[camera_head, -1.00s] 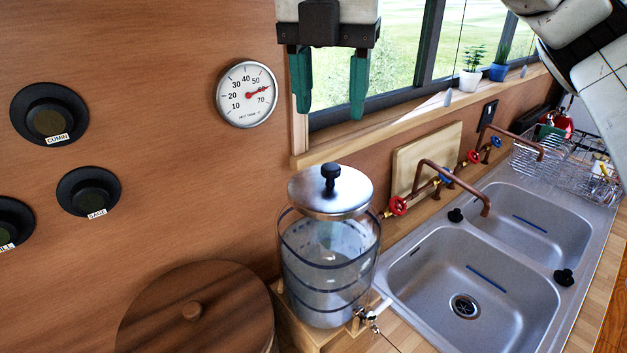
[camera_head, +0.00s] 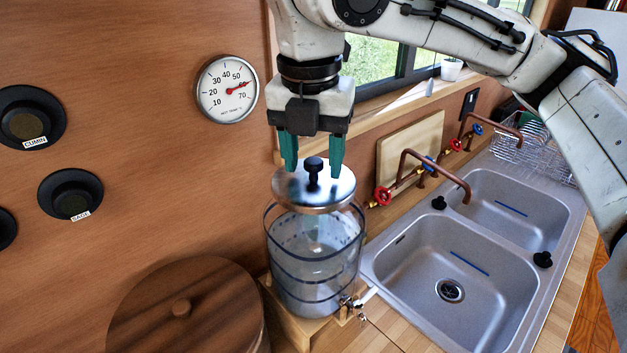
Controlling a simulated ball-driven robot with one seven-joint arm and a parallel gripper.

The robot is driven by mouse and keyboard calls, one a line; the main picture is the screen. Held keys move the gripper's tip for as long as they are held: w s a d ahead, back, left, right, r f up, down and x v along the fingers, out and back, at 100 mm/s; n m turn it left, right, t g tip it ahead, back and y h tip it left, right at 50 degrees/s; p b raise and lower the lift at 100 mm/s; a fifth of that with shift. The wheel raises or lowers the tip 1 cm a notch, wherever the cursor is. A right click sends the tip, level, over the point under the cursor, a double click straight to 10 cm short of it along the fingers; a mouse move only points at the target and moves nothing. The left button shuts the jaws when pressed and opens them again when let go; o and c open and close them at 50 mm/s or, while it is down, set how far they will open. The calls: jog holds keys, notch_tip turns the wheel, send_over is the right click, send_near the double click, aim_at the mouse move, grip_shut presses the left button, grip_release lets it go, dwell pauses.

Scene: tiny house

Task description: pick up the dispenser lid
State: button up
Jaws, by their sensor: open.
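The dispenser lid (camera_head: 292,190) is a shiny metal disc with a black knob (camera_head: 313,172) on top. It sits on the clear glass dispenser (camera_head: 312,262), which stands on a wooden base. My gripper (camera_head: 312,165) is open and points down. Its two green fingers are at the height of the knob, one on each side of it in the picture. I see no contact with the knob, and the exact depth is hard to tell.
A round wooden lid (camera_head: 190,312) is at the lower left. The double sink (camera_head: 470,240) with copper taps is to the right, and a cutting board (camera_head: 412,153) leans on the wall behind. A thermometer (camera_head: 227,89) hangs on the wall at left.

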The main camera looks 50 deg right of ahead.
grip_shut()
dwell(0.4)
jog(key=shift+r, duration=0.1)
